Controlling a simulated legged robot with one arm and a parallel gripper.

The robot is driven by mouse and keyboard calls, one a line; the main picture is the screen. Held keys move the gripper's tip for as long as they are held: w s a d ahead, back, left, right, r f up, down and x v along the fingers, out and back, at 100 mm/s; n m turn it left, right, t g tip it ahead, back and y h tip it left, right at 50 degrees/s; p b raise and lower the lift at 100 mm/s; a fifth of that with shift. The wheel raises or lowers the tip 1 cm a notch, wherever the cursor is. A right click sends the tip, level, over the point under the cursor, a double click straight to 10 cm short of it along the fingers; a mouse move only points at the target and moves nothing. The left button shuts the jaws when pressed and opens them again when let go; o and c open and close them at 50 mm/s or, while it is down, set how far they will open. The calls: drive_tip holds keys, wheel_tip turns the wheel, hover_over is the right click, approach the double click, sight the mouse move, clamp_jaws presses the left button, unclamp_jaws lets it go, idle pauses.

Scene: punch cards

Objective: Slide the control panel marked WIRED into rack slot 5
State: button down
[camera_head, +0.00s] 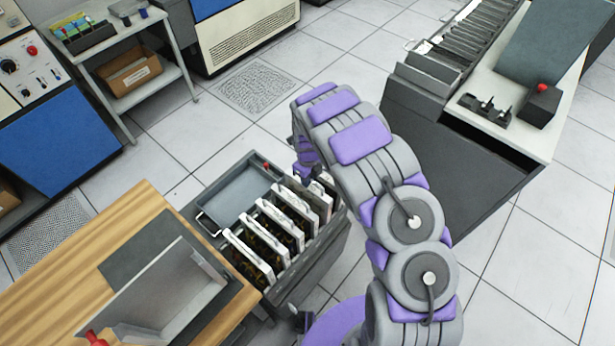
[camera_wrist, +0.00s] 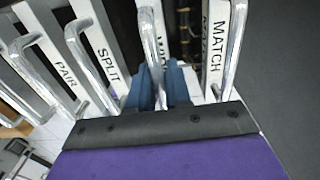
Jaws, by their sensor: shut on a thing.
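The control panel marked WIRED (camera_wrist: 153,30) is in the middle of the wrist view. Only the start of its label shows beside its metal handle. My gripper (camera_wrist: 160,78) has blue fingers shut on that handle. Panels marked SPLIT (camera_wrist: 92,38) and PAIR (camera_wrist: 50,55) stand to its left, and one marked MATCH (camera_wrist: 216,50) stands to its right. In the head view my arm reaches down to the right end of a row of white-edged panels (camera_head: 268,235) in a dark grey cart (camera_head: 325,255). My arm hides the gripped panel there. I cannot make out any slot numbers.
An empty grey tray (camera_head: 240,190) adjoins the panels. A wooden table (camera_head: 50,275) with an open grey box (camera_head: 160,300) is at lower left. A grey machine (camera_head: 450,165) with a row of dark upright plates (camera_head: 480,35) stands at upper right. Tiled floor lies between.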

drive_tip(key=shift+f+b, duration=0.3)
drive_tip(key=shift+f, duration=0.2)
drive_tip(key=c, duration=1)
unclamp_jaws()
wheel_tip(320, 180, up, 17)
drive_tip(key=shift+w+r+p, duration=0.15)
drive_tip(key=shift+p, duration=0.95)
